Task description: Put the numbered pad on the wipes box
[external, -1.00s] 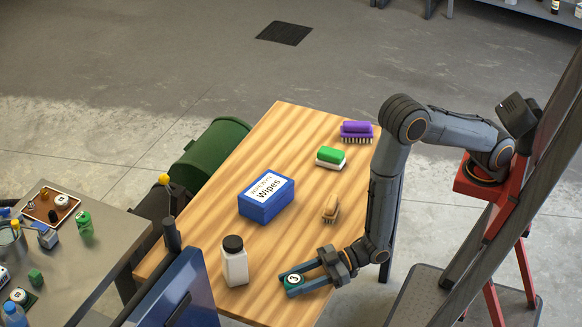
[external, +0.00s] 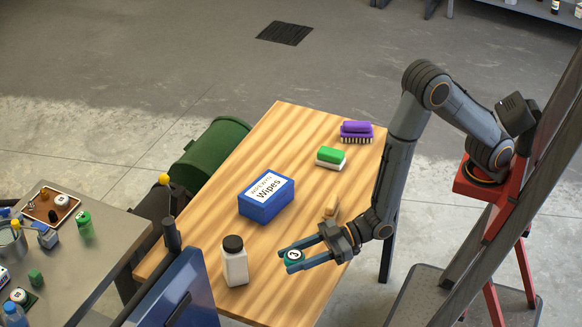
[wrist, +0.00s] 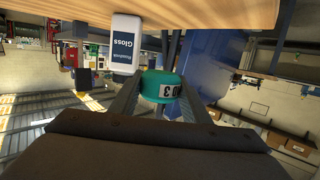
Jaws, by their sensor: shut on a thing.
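The numbered pad, a small green round piece with a white numbered label (external: 293,256), is between the fingers of my gripper (external: 291,259). My gripper is shut on it and holds it above the front part of the wooden table. In the wrist view the pad (wrist: 160,86) sits between the fingertips, its white label facing the camera. The wipes box (external: 266,205), blue with a white label on top, lies on the table up and to the left of my gripper. Nothing is on top of it.
A white bottle with a black cap (external: 234,262) stands left of my gripper. A tan brush (external: 329,209) is partly hidden behind my gripper. A green and white brush (external: 331,156) and a purple brush (external: 356,132) lie farther back on the wooden table (external: 287,135).

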